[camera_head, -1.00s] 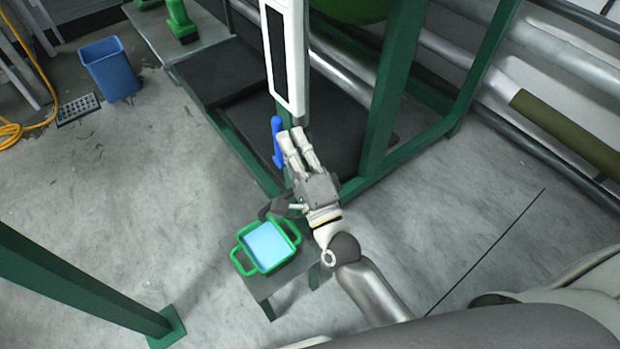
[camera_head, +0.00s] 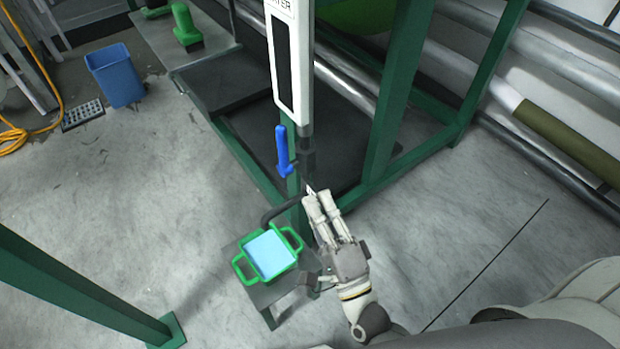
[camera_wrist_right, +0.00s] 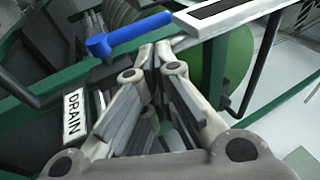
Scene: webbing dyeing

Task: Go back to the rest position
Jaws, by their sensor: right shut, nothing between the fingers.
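My right gripper (camera_head: 318,197) is shut and empty. In the head view it is in front of the green frame, just below the blue lever handle (camera_head: 283,150) and right of the green tray. In the right wrist view the shut fingers (camera_wrist_right: 155,52) point toward the frame, with the blue handle (camera_wrist_right: 130,34) beyond them at the upper left. No gap shows between my fingers and the nearby dark pipe in the head view, so I cannot tell if they touch. My left gripper is in neither view.
A green tray (camera_head: 237,268) holding light blue liquid stands on a small grey stool (camera_head: 266,294). A green post (camera_head: 75,285) stands at the left. A white gauge panel (camera_head: 288,60) hangs above the handle. A "DRAIN" label (camera_wrist_right: 75,115) shows in the wrist view. Open floor lies left and right.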

